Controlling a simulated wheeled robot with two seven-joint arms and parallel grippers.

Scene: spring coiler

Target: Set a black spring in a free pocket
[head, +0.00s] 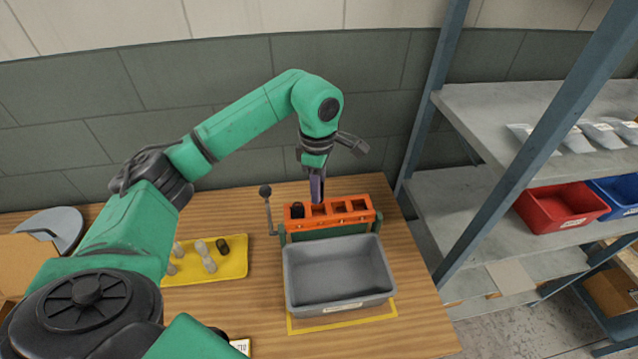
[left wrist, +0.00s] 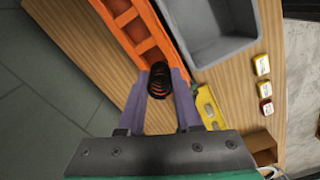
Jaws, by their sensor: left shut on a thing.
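My left gripper (head: 317,199) points down over the orange pocket block (head: 347,217), at its left half. It is shut on a black spring (left wrist: 159,80), which shows upright between the purple fingers in the left wrist view. In the head view the fingers hide this spring. I cannot tell whether its lower end is inside a pocket. A black piece (head: 297,209) sits in the leftmost pocket. The pockets to the right of the gripper look empty. Another black spring (head: 222,246) stands on the yellow tray (head: 236,270). My right gripper is not in view.
A grey bin (head: 338,306) stands just in front of the block. A lever with a dark knob (head: 265,191) rises at the block's left end. Pale springs (head: 205,254) are on the yellow tray. A metal shelf (head: 480,190) stands to the right of the table.

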